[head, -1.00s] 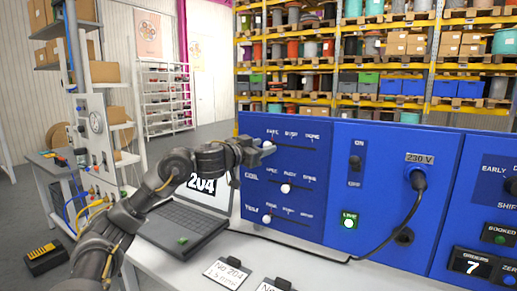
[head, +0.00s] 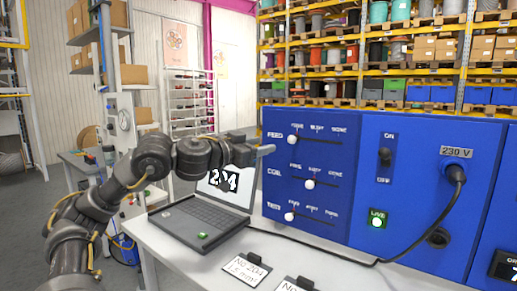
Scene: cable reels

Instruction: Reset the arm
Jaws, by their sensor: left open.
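My left arm comes in from the lower left and bends over the laptop. Its left gripper (head: 266,150) points right, with its tips in front of the left edge of the blue panel (head: 340,160). The gripper is open and holds nothing visible. The white FEED knob (head: 293,139) is at the left end of its slot, a little right of the tips and apart from them in the picture. The COIL knob (head: 310,184) is near the middle of its slot. The TEST knob (head: 290,216) is at the left end. My right gripper is out of view.
A laptop (head: 185,228) showing 204 stands on the white table (head: 190,262), under my left forearm. Label cards (head: 245,270) lie at the front. A black cable (head: 453,205) hangs from the 230 V socket. Shelves with reels stand behind.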

